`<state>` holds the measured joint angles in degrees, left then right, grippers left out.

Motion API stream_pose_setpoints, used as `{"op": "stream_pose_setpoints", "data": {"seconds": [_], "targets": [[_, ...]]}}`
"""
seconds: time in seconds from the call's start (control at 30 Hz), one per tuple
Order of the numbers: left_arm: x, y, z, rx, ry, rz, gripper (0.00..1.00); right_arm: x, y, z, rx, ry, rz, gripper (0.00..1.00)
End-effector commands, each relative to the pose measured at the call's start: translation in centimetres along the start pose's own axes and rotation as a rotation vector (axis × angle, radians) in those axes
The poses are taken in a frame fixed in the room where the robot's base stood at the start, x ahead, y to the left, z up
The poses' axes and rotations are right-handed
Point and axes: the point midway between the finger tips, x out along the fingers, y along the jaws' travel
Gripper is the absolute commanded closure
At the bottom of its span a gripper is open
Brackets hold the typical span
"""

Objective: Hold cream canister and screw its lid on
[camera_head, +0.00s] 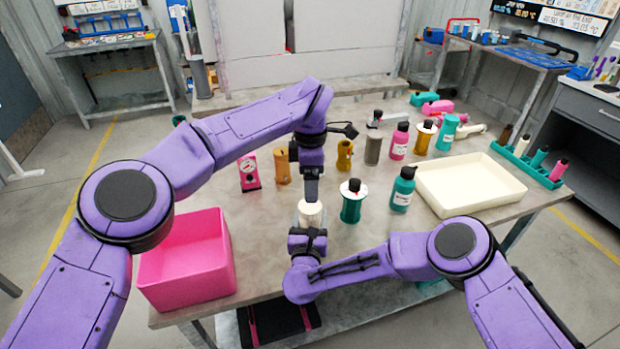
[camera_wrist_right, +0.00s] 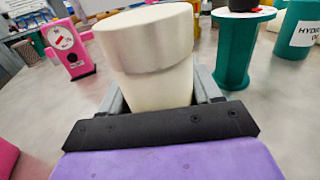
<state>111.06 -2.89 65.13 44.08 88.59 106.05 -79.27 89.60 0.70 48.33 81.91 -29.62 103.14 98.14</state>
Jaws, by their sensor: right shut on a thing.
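The cream canister (camera_head: 309,220) stands upright near the middle of the table. In the right wrist view its tapered body (camera_wrist_right: 150,88) carries a wider cream lid (camera_wrist_right: 148,35) on top; I cannot tell how tightly the lid sits. My right gripper (camera_head: 308,232) is shut on the canister body, with a grey finger on each side in the wrist view (camera_wrist_right: 158,98). My left gripper (camera_head: 311,196) points straight down, directly above the lid. Its fingers look narrow from here, and I cannot tell whether they touch the lid or how far apart they are.
A green-and-white spool-like canister (camera_head: 352,205) and a teal bottle (camera_head: 402,190) stand close to the right. A pink gauge (camera_head: 249,172) and an orange part (camera_head: 282,166) stand behind left. A pink bin (camera_head: 187,275) is at left, a cream tray (camera_head: 500,200) at right.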

Motion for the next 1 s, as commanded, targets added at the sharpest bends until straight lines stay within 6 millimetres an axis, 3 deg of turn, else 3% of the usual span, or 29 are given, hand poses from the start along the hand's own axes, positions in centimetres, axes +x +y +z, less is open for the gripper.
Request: {"op": "stream_pose_setpoints", "data": {"seconds": [0.4,0.6,0.8,1.0], "targets": [[-0.4,-0.12,-0.06,-1.31,0.006,-0.012,0.18,0.01,-0.02,-0.01,0.0,0.0,0.0,1.0],[-0.42,-0.2,-0.09,-1.879,0.015,-0.016,0.18,0.01,-0.02,0.0,0.0,0.0,0.0,1.0],[-0.42,-0.25,-0.09,-2.187,0.021,-0.016,0.18,0.02,-0.02,0.0,0.0,0.0,0.0,1.0],[-0.42,-0.25,-0.09,-2.239,0.021,-0.016,0.18,0.02,-0.02,0.0,0.0,0.0,0.0,1.0]]}}
